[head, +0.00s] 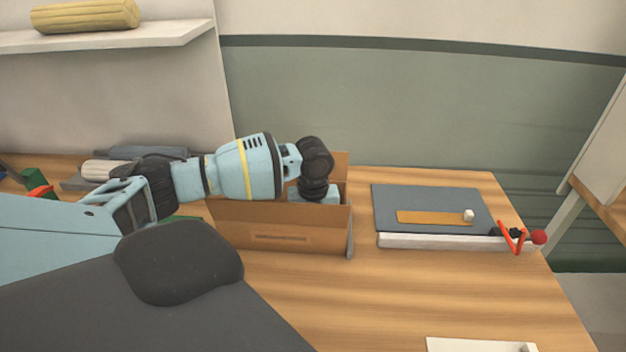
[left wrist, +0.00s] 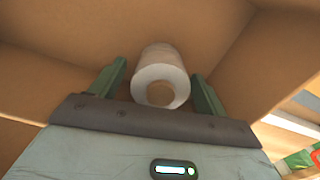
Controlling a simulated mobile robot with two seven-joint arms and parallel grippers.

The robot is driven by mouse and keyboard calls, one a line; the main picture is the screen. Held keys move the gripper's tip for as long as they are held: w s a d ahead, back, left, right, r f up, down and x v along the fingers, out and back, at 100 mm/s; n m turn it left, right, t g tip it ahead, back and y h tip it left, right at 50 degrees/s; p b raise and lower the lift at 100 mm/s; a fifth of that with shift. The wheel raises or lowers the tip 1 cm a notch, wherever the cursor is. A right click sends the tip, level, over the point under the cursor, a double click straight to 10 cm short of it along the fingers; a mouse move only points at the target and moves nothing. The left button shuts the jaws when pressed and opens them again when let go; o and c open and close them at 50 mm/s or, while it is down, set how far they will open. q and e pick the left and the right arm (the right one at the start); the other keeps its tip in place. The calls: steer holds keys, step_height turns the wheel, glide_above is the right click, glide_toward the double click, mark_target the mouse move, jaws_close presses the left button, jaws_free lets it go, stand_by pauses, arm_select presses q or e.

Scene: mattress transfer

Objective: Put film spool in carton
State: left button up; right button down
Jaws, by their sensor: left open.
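The open brown carton (head: 290,238) stands on the wooden table, near the middle of the head view. My left arm reaches over it from the left, and the wrist points down into it; the fingers are hidden there by the carton's front wall. In the left wrist view, cardboard walls (left wrist: 75,30) surround my left gripper (left wrist: 160,69). Its two green fingers are open. The film spool (left wrist: 156,58), a white roll with a brown core, lies inside the carton between and just beyond the fingers, with gaps on both sides. My right gripper is not in view.
A grey board (head: 425,198) with an orange strip and a red-handled part lies right of the carton. A white plate (head: 470,344) is at the front edge of view. A shelf (head: 180,38) holds a yellow roll. The table's front middle is clear.

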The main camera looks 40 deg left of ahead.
arm_select(q)
step_height(320, 180, up, 12)
steer(key=shift+f+p, duration=0.1)
steer(key=shift+p, duration=0.25)
